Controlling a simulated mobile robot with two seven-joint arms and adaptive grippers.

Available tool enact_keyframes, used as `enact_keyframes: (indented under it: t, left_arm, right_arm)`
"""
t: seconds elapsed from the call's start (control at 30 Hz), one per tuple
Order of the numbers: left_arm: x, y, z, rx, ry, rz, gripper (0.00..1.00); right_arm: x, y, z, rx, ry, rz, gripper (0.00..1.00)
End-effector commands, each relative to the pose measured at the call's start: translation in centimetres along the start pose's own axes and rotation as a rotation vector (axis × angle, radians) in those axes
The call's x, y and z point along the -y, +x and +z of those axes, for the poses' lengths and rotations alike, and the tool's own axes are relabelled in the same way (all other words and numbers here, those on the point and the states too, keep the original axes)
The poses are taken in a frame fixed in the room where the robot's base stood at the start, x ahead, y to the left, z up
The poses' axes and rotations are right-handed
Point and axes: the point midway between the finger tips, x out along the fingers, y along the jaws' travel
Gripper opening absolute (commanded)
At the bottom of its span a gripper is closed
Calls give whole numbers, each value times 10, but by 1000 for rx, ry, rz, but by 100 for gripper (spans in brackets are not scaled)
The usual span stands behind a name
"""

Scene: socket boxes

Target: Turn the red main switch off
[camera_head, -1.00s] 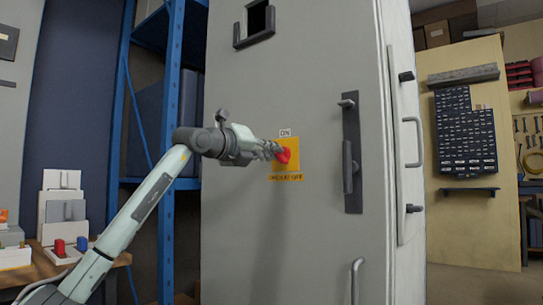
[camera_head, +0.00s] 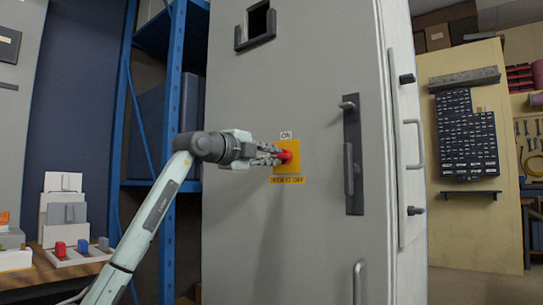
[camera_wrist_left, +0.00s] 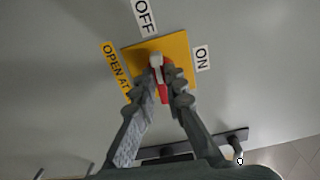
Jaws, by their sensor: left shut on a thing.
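The red main switch (camera_head: 287,157) sits on a yellow plate (camera_head: 293,147) on the grey cabinet's front. An "ON" label (camera_head: 286,135) is above the plate and a yellow label (camera_head: 287,180) below it. In the left wrist view the red switch (camera_wrist_left: 164,93) has a white tip that points roughly toward the "OFF" label (camera_wrist_left: 145,17); "ON" (camera_wrist_left: 202,58) is to the right. My left gripper (camera_head: 277,155) is shut on the switch, with fingers on both sides of it. They hide part of the switch in the head view. My right gripper is not in view.
The grey cabinet (camera_head: 240,225) has a dark door handle (camera_head: 353,155) right of the switch and a pale handle (camera_head: 358,283) lower down. A blue shelf frame (camera_head: 171,100) stands close to the left, behind my left arm. Wooden table with parts (camera_head: 70,270) is at lower left.

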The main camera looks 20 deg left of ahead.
Motion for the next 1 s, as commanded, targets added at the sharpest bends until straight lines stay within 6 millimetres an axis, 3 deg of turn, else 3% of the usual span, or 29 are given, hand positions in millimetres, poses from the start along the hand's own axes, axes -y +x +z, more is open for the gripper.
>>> enact_keyframes:
  t: [0.73, 0.77, 0.9, 1.0]
  left_arm:
    - [-1, 0, 0, 1, -83, 0, 0]
    - [-1, 0, 0, 1, -83, 0, 15]
    - [-1, 0, 0, 1, -82, 0, 32]
    - [-1, 0, 0, 1, -82, 0, 32]
  right_arm:
    - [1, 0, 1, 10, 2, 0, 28]
    - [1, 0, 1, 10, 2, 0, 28]
    - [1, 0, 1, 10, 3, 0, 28]
    - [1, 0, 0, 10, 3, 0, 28]
